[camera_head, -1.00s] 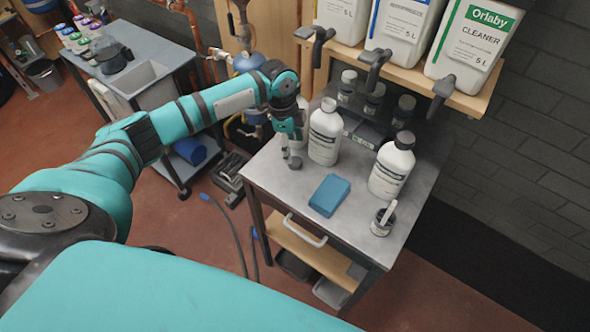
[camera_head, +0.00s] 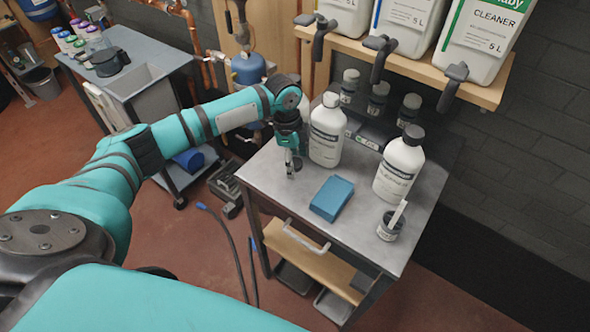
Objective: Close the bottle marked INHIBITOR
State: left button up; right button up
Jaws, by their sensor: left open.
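Two white bottles with dark label bands stand upright on the grey worktop (camera_head: 262,183). The left bottle (camera_head: 326,145) has a pale top, and I cannot tell whether that is a bare neck or a cap. The right bottle (camera_head: 396,174) wears a black cap (camera_head: 413,134). The label print is too small to read, so I cannot tell which is marked INHIBITOR. Something pale shows behind my left gripper, mostly hidden. My left gripper (camera_head: 293,168) points down, open and empty, just left of the left bottle and above the worktop. My right gripper is out of view.
A blue box (camera_head: 331,198) lies mid-worktop. A small dark-labelled pot (camera_head: 390,225) with a white stick stands front right. Several dark-capped small bottles (camera_head: 378,97) stand behind. A wooden shelf (camera_head: 488,93) with large canisters (camera_head: 480,38) overhangs the back. The worktop's front left is clear.

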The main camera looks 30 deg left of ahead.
aim_at(297, 162)
pick_arm(q)
jog(key=shift+r, duration=0.1)
jog(key=shift+c, duration=0.5)
jog(key=c, duration=0.8)
jog(key=shift+o, duration=0.2)
jog(key=shift+r, duration=0.5)
notch_tip(297, 162, up, 2)
jog(key=shift+w+r+b, duration=0.1)
jog(key=shift+r+b, duration=0.15)
jog(key=shift+b, duration=0.25)
jog(key=s+d+r+b, duration=0.1)
jog(key=s+b, duration=0.1)
jog(key=s, duration=1.4)
jog(key=shift+d+r, duration=0.15)
jog(key=shift+r, duration=0.05)
